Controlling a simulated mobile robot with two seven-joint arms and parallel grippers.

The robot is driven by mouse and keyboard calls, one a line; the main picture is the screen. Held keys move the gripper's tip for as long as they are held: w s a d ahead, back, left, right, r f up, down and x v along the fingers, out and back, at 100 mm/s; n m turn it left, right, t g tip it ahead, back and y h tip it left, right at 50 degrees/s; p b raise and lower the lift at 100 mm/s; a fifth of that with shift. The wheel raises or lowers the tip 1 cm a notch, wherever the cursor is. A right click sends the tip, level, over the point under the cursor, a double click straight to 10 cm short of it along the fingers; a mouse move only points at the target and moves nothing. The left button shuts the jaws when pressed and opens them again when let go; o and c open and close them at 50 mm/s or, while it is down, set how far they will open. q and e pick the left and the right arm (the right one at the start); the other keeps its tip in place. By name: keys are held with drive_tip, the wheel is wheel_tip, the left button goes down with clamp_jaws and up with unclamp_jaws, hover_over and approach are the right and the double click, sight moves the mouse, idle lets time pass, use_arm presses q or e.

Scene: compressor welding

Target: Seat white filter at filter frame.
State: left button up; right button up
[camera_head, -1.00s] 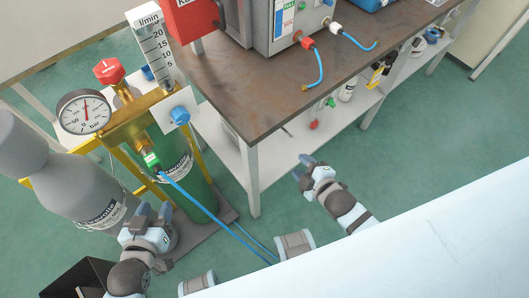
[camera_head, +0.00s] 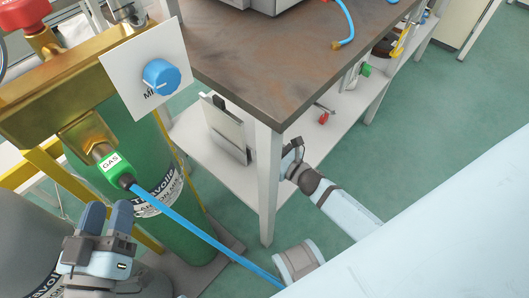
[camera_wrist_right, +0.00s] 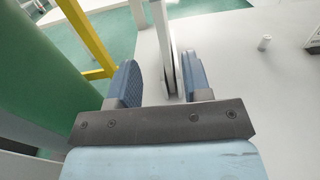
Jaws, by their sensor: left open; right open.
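An upright pale panel (camera_head: 224,132) with dark edges stands on the lower shelf of the bench. I cannot tell whether it is the white filter, the filter frame or both together. In the right wrist view my right gripper (camera_wrist_right: 160,78) is open, and the thin panel's edge (camera_wrist_right: 165,40) lies between its fingers, closer to the right finger. In the head view the right fingertips are hidden behind the bench leg. My left gripper (camera_head: 108,215) is open and empty, with its fingers up, in front of the cylinders.
The bench leg (camera_head: 268,185) stands by my right arm. A green gas cylinder (camera_head: 165,175), brass manifold (camera_head: 70,75) and blue hose (camera_head: 190,232) are at the left. A red-handled item (camera_head: 323,117) lies on the shelf (camera_head: 245,183).

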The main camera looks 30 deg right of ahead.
sight(243, 131)
drive_tip(key=b+x, duration=0.3)
drive_tip(key=x, duration=1)
drive_tip(key=shift+w+a, duration=0.1)
use_arm(q)
drive_tip(key=f+g, duration=0.1)
drive_tip(key=f, duration=0.1)
drive_tip(key=f+g, duration=0.1)
drive_tip(key=f, duration=0.2)
drive_tip(key=shift+s+d+f+m, duration=0.1)
drive_tip(key=shift+s+d+m, duration=0.1)
drive_tip(key=shift+m, duration=0.1)
